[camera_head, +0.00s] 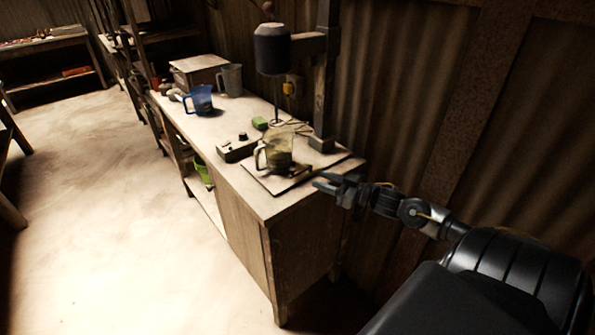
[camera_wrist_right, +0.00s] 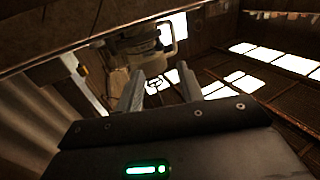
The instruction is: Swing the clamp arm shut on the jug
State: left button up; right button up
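A clear jug (camera_head: 277,152) with a handle on its left stands upright on a flat board (camera_head: 262,182) near the front of the workbench. A dark mixer head (camera_head: 272,48) on a post hangs above it, its thin shaft reaching down towards the jug. I cannot make out the clamp arm clearly. My right gripper (camera_head: 318,183) is at the bench's right edge, right of the jug and apart from it. In the wrist view, the right gripper's two fingers (camera_wrist_right: 160,85) are spread with nothing between them. The jug's handle side (camera_wrist_right: 166,36) shows beyond them. My left gripper is out of view.
A control box (camera_head: 237,148) and a green sponge (camera_head: 260,123) lie behind the jug. A blue jug (camera_head: 201,99), a grey jug (camera_head: 231,80) and a box (camera_head: 198,70) stand farther back. A corrugated wall (camera_head: 400,100) closes off the right; floor at left is clear.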

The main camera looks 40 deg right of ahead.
jog(key=p+x, duration=0.1)
jog(key=x, duration=0.8)
jog(key=shift+w+a, duration=0.1)
jog(key=shift+w, duration=0.15)
grip_shut()
